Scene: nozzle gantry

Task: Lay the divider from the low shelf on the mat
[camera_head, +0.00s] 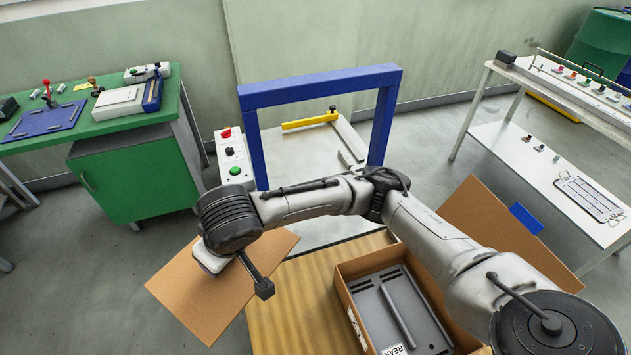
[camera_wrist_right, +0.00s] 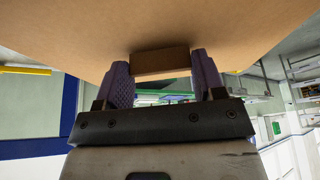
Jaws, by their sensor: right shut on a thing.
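My right gripper (camera_wrist_right: 164,85) is shut on a brown block-like tab (camera_wrist_right: 160,62) of a wide brown sheet (camera_head: 215,295), which looks like the divider. The sheet is held tilted at the lower left in the head view, left of the wooden surface. It also fills the top of the right wrist view (camera_wrist_right: 170,22). In the head view my wrist covers the grip. A blue mat (camera_head: 40,124) lies on the green bench at far left, with small items on it. The low shelf (camera_head: 500,143) under the right-hand white table is partly visible. My left gripper is not in view.
An open cardboard box (camera_head: 346,275) with a grey insert stands on the wooden surface (camera_head: 290,310). A blue frame (camera_head: 320,88) stands behind my arm, beside a button panel (camera_head: 233,160). Another brown sheet (camera_head: 495,228) is at right, partly behind my arm.

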